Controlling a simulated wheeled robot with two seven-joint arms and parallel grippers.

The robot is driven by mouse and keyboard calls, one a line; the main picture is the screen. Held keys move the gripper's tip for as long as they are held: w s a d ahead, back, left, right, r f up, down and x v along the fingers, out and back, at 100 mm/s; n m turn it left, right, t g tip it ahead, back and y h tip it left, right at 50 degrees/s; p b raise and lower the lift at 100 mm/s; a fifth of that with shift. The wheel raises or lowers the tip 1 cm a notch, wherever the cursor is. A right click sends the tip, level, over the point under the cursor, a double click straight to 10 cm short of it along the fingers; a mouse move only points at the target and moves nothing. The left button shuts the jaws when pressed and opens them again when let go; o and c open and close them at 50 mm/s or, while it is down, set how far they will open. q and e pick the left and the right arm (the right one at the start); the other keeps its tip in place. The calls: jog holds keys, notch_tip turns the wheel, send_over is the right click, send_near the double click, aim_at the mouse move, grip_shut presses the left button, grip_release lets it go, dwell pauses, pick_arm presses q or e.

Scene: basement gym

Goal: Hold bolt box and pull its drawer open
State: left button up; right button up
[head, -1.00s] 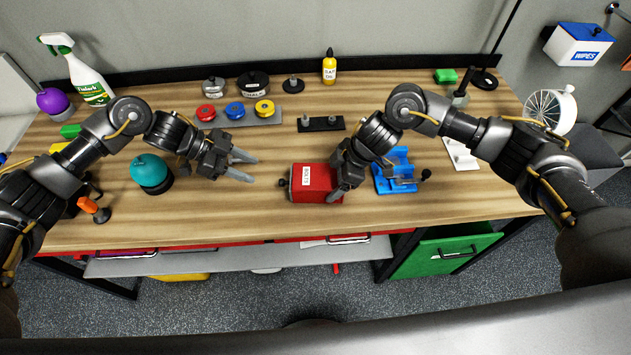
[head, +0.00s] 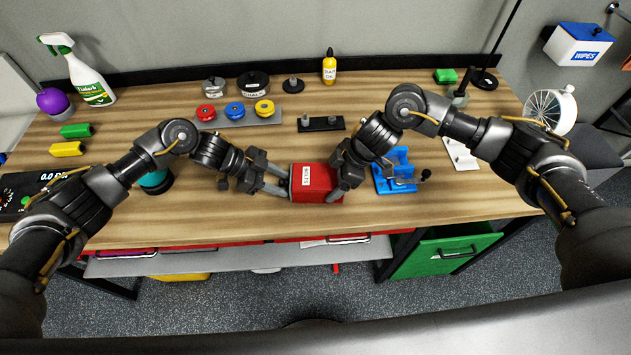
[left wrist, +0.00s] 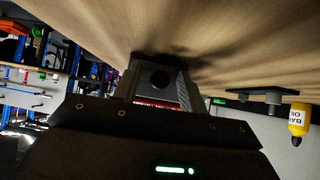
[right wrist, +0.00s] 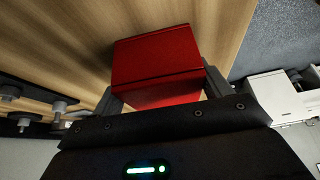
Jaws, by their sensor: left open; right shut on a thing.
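The red bolt box (head: 315,184), with a white label, sits on the wooden workbench near its front edge. My right gripper (head: 343,186) is shut on the right end of the box; the red body also shows between its fingers in the right wrist view (right wrist: 158,62). My left gripper (head: 284,182) is open at the box's left end, its fingers pointing at it. In the left wrist view a dark round knob (left wrist: 160,78) on a grey drawer front (left wrist: 146,72) lies between the left fingers. I cannot tell whether the fingers touch it.
A blue fixture (head: 396,172) stands just right of the box. Behind are a grey tray with red, blue and yellow discs (head: 235,113) and a black plate with pegs (head: 320,124). A teal ball (head: 155,180) is partly behind my left arm. Bench in front of the box is clear.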

pick_arm(q)
jog(key=shift+c, duration=0.4)
jog(key=c, duration=0.8)
jog(key=shift+w+a, duration=0.2)
jog(key=shift+a, duration=2.1)
jog(key=shift+w+a, duration=0.2)
jog(key=shift+a, duration=2.1)
jog(key=o, duration=0.9)
jog(key=shift+v, duration=4)
